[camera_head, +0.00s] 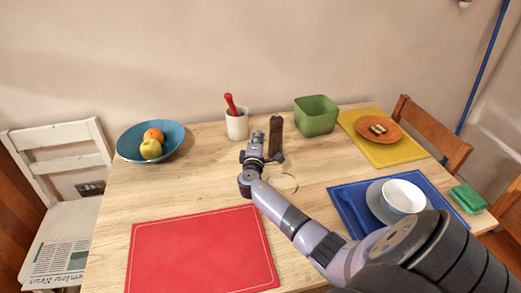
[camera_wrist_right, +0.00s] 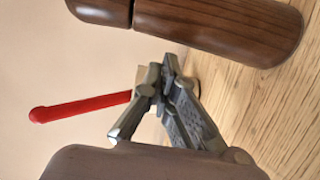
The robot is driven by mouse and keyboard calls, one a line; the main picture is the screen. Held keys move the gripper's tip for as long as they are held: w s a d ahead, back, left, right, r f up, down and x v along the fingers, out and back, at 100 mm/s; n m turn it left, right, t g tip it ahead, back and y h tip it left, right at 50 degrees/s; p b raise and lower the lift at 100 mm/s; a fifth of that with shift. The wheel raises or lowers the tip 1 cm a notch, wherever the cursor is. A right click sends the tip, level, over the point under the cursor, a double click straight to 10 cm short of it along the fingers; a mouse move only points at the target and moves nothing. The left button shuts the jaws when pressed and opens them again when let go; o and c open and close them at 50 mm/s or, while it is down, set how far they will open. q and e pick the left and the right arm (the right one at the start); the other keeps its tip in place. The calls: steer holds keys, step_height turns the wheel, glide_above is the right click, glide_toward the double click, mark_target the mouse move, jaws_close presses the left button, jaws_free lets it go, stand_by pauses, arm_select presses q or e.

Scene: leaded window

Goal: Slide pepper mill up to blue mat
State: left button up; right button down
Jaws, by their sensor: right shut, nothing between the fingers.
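The pepper mill (camera_head: 275,136) is dark brown wood and stands upright near the back middle of the table. The blue mat (camera_head: 440,201) lies at the right front, some distance from the mill. My right gripper (camera_head: 258,138) is shut and empty, just left of the mill. In the right wrist view, the mill (camera_wrist_right: 225,22) runs across the top, and the closed fingertips (camera_wrist_right: 155,82) are beside it with a gap visible between. My left gripper is out of view.
A cream pot (camera_head: 237,124) with a red-handled tool stands behind left of the mill; a green bin (camera_head: 316,116) stands right. A pale ring (camera_head: 283,183) lies on the wood. A white bowl (camera_head: 403,196) and saucer sit on the blue mat. A red mat (camera_head: 200,250) lies front left.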

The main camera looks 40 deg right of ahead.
steer(key=f, duration=0.4)
steer(key=shift+s+d, duration=0.1)
steer(key=shift+s, duration=0.15)
steer(key=shift+s+d+f, duration=0.1)
steer(key=shift+s, duration=0.15)
steer(key=s+d, duration=0.2)
steer(key=s, duration=0.3)
steer(key=s+d, duration=0.2)
steer(key=s, duration=0.3)
steer(key=s+d, duration=0.2)
steer(key=s, duration=0.3)
steer(key=shift+s+d+f+b, duration=0.15)
steer(key=shift+d+b, duration=0.15)
steer(key=shift+b, duration=0.05)
steer(key=shift+s, duration=0.1)
